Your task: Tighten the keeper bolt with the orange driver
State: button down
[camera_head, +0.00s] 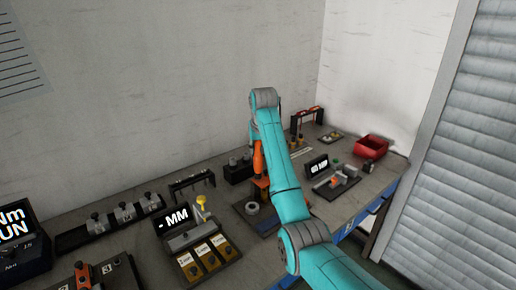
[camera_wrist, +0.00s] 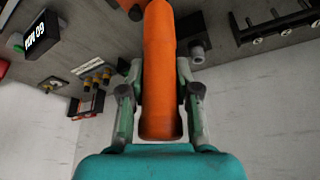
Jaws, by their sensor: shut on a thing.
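The orange driver (camera_wrist: 160,70) runs up the middle of the wrist view, between the two fingers of my gripper (camera_wrist: 161,84). My gripper is shut on it. In the head view the driver (camera_head: 258,157) hangs upright beneath my arm, above a dark fixture plate (camera_head: 243,207). An orange part shows just below it there. The keeper bolt cannot be made out; the driver's tip and whatever lies under it are hidden. I cannot tell whether the tip touches anything.
A red bin (camera_head: 371,146) and a small display unit (camera_head: 317,165) stand to the right. A dark rack (camera_head: 192,183) stands behind. My arm covers part of the bench.

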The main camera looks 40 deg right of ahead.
jog(key=shift+f, duration=0.5)
dwell(1.0)
jog(key=shift+r, duration=0.1)
